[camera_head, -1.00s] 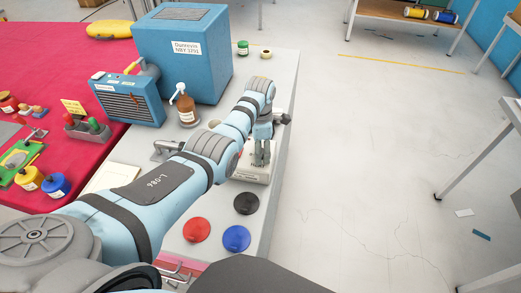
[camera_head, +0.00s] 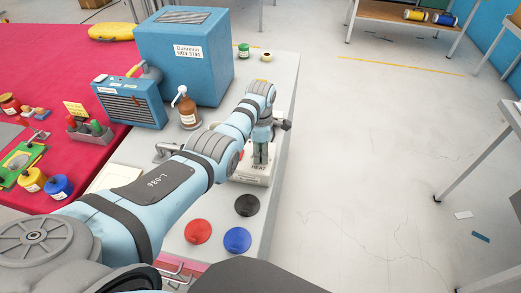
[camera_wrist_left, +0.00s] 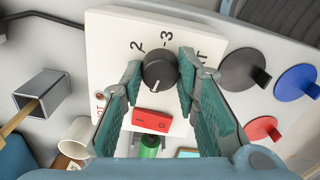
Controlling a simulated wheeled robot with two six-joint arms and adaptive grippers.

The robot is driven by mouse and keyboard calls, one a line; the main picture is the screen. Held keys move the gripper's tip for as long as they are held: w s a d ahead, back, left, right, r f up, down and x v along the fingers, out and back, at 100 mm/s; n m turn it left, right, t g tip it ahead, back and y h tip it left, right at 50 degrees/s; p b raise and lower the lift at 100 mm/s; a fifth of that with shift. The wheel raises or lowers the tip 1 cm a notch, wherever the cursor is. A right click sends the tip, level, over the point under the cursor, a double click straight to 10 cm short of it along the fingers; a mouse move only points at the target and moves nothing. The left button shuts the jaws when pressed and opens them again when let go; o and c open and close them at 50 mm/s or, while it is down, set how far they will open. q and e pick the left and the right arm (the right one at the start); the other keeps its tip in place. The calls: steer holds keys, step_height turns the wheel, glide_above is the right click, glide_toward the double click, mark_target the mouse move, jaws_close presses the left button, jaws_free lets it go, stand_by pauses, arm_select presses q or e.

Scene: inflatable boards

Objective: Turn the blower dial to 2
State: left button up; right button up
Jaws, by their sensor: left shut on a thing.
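A white control box (camera_head: 255,180) with a "HEAT" label stands on the grey bench top. In the left wrist view its face (camera_wrist_left: 112,35) shows the figures 2 and 3, and a round black dial (camera_wrist_left: 159,69) with a short pale mark at its lower side. My left gripper (camera_head: 260,155) points down at the box. In the left wrist view its green-padded fingers (camera_wrist_left: 160,85) are on either side of the dial, shut on it. The other figures are hidden by the fingers. My right gripper is not in view.
Black (camera_head: 247,205), red (camera_head: 198,231) and blue (camera_head: 237,240) discs lie on the bench near the box. A brown pump bottle (camera_head: 188,112) and a large blue machine (camera_head: 184,55) stand behind. A red switch (camera_wrist_left: 152,121) sits beside the dial. Open floor lies right.

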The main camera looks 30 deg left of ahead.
arm_select(q)
steer(key=m+p, duration=0.1)
steer(key=m, duration=0.3)
steer(key=shift+s+f, duration=0.1)
steer(key=m, duration=0.5)
steer(key=shift+m+p, duration=0.3)
steer(key=shift+m, duration=0.1)
steer(key=m, duration=0.6)
steer(key=shift+d+f, duration=0.1)
steer(key=shift+f, duration=0.05)
steer(key=m, duration=0.5)
steer(key=shift+s+m, duration=0.1)
steer(key=shift+m, duration=0.2)
